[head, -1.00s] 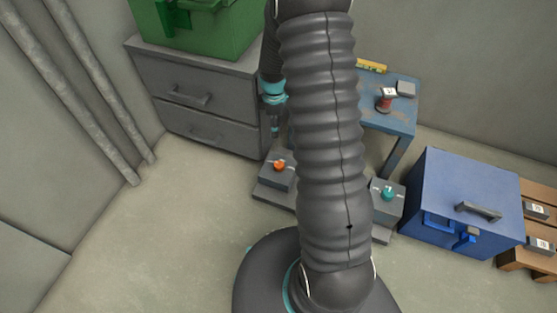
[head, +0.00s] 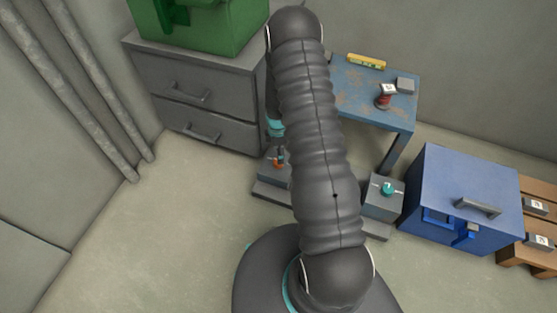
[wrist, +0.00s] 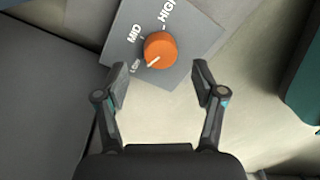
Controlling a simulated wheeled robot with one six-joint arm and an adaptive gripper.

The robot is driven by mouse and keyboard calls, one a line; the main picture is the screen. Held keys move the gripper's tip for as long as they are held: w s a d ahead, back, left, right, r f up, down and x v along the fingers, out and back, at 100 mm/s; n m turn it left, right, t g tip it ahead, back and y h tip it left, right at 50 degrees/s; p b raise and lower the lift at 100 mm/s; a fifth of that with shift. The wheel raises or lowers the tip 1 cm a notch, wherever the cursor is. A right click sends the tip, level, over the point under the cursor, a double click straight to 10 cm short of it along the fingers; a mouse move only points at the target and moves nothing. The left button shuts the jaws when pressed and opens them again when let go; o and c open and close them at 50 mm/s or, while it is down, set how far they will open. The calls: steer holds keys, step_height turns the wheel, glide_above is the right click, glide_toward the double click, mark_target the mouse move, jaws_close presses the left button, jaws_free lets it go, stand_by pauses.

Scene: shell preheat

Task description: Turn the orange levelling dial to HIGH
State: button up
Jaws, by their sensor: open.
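The orange levelling dial (wrist: 161,49) sits on a grey panel (wrist: 187,71) in the wrist view. Its pale pointer mark points down-left, at the lowest label, which looks like LOW; MID and HIGH stand further round clockwise. My gripper (wrist: 161,82) is open and empty, its two fingertips just below the dial in the picture, apart from it. In the head view the orange dial (head: 279,163) is partly hidden by my gripper, which is over it in the picture.
A teal dial (head: 387,188) on a similar grey box stands to the right of my arm. A grey drawer cabinet (head: 194,85) with a green box (head: 205,25) is behind left. A blue table (head: 372,115) and a blue chest (head: 465,200) stand right. Floor at front left is clear.

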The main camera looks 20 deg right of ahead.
steer(key=shift+s+f, duration=0.15)
steer(key=shift+f, duration=2.2)
steer(key=c, duration=1.1)
